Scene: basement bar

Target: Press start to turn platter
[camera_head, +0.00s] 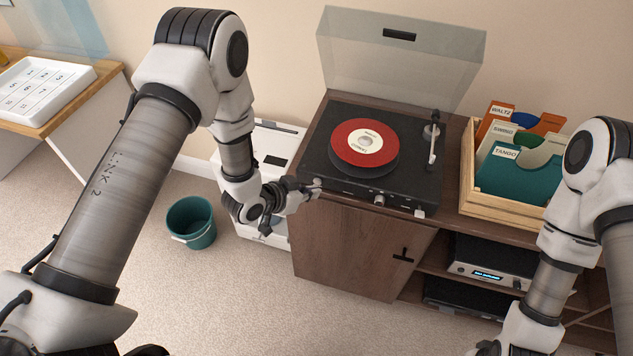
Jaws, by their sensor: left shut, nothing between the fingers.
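A black turntable (330,175) stands on a brown wooden cabinet with its clear lid (399,62) raised. A red record with a white label (364,143) lies on its platter. The tonearm (433,148) is at the right side, off the record. Small controls (379,200) show along the front edge. My left gripper (316,188) is shut and empty, its tips at the turntable's front left corner, where the start button may be hidden. I cannot tell whether the tips touch it. My right gripper is at the bottom edge, mostly out of frame.
A wooden crate (483,209) of record sleeves stands right of the turntable. An amplifier (487,264) sits on the shelf below. A green bucket (192,222) is on the floor, left of a white unit (280,140). Carpet in front is clear.

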